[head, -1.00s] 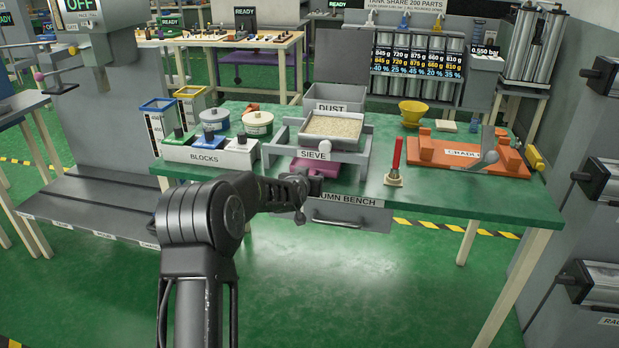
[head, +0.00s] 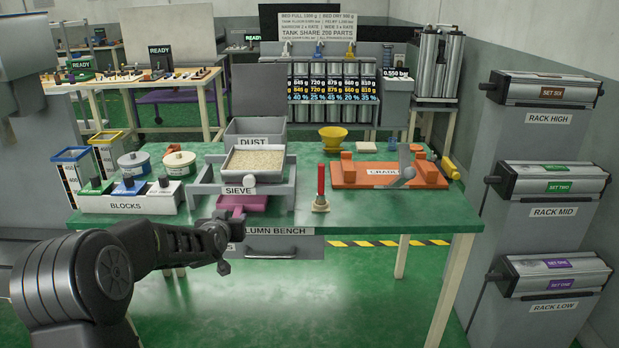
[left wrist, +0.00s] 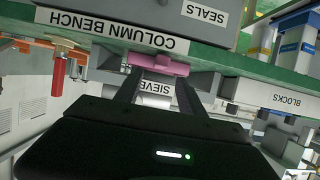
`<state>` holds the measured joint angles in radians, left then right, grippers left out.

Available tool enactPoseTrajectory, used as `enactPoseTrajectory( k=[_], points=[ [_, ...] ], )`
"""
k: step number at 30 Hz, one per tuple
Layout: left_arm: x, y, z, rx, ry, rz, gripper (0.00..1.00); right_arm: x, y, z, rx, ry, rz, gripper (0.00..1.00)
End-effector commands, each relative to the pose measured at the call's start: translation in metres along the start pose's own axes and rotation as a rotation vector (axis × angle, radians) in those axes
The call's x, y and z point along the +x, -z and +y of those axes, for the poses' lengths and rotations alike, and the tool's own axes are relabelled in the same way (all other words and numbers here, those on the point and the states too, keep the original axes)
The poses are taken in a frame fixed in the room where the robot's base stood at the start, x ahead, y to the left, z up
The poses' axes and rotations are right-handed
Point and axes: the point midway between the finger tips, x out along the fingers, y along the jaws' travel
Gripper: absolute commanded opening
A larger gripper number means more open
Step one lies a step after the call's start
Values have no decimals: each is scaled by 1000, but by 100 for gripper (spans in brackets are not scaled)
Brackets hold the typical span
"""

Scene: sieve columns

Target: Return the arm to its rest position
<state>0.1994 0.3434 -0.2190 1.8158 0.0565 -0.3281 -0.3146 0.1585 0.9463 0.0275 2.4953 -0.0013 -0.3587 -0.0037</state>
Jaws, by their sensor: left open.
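My left arm (head: 140,255) reaches in from the lower left of the head view. Its gripper (head: 223,243) is small and dark there, in front of the front edge of the column bench (head: 450,219), below the sieve (head: 240,190). In the left wrist view, which shows the bench upside down, the two fingers of my left gripper (left wrist: 158,90) stand apart with nothing held between them. A pink part (left wrist: 160,65) shows beyond the fingertips; it also shows under the sieve in the head view (head: 245,203). My right gripper is in neither view.
On the bench stand the blocks holder (head: 130,203), dust bin (head: 255,128), red-handled tool (head: 321,185), yellow funnel (head: 333,136) and orange cradle (head: 375,179). Racks (head: 545,225) line the right side. Green floor (head: 330,300) is open before the bench.

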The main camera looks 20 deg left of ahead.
Motion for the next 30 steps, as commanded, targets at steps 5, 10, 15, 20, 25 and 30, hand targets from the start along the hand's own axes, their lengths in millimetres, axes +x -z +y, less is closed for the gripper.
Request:
enactPoseTrajectory(
  k=[5, 10, 15, 20, 25, 30],
  points=[
    [0, 0, 0, -26, 0, 1, 47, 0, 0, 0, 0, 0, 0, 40],
    [-5, -45, 23, -86, -34, -76, 47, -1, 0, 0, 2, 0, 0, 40],
    [-23, -133, 78, -125, -111, -254, 47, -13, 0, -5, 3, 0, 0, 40],
    [-74, -236, 140, -145, -199, -487, 47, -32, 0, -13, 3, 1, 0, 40],
    [-164, -332, 194, -141, -285, -750, 47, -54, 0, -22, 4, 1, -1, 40],
    [-273, -400, 226, -111, -363, -999, 47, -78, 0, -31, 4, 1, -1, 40]
  ],
)
